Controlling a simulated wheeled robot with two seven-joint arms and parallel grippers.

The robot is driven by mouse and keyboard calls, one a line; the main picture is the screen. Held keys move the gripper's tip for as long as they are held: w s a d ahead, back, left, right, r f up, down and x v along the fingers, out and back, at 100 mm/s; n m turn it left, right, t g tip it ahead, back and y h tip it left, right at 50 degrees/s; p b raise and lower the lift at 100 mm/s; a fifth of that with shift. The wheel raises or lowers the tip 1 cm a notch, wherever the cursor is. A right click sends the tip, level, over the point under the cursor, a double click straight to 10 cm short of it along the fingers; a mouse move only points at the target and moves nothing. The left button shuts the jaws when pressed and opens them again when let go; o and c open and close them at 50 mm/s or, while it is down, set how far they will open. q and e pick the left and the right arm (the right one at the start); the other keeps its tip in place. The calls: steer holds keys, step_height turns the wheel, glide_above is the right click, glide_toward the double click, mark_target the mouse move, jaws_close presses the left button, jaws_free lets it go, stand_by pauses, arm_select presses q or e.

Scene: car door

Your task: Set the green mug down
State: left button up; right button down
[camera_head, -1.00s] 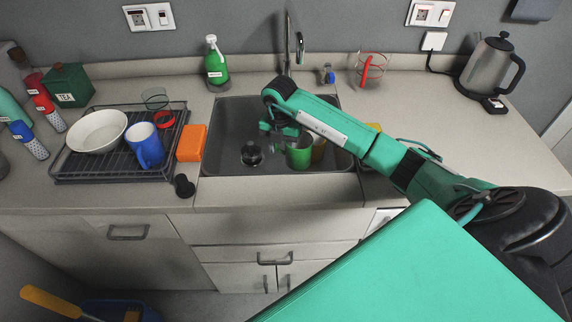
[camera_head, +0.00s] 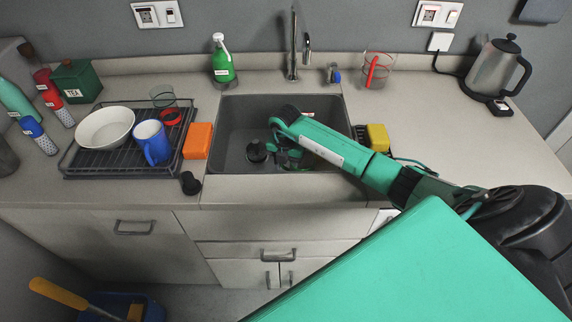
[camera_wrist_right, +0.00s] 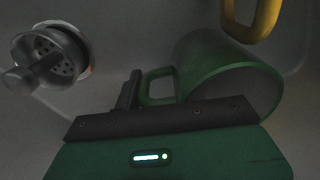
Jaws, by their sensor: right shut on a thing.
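The green mug (camera_wrist_right: 232,72) is in the sink, lying tilted with its handle (camera_wrist_right: 156,86) toward my right gripper (camera_wrist_right: 138,92) in the right wrist view. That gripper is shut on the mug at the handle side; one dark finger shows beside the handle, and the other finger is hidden. In the head view my right gripper (camera_head: 284,157) is low inside the sink (camera_head: 235,120). There my arm hides most or all of the mug. I cannot tell whether the mug touches the sink floor. My left gripper is not in view.
A drain strainer (camera_wrist_right: 52,55) and a yellow handle (camera_wrist_right: 252,18) are near the mug in the sink. An orange sponge (camera_head: 198,141) and a dish rack (camera_head: 95,165) with a white bowl (camera_head: 105,128) and blue mug (camera_head: 151,142) stand left. A yellow sponge (camera_head: 378,138) is right.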

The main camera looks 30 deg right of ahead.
steer(key=c, duration=0.8)
jaws_free()
steer(key=shift+c, duration=0.2)
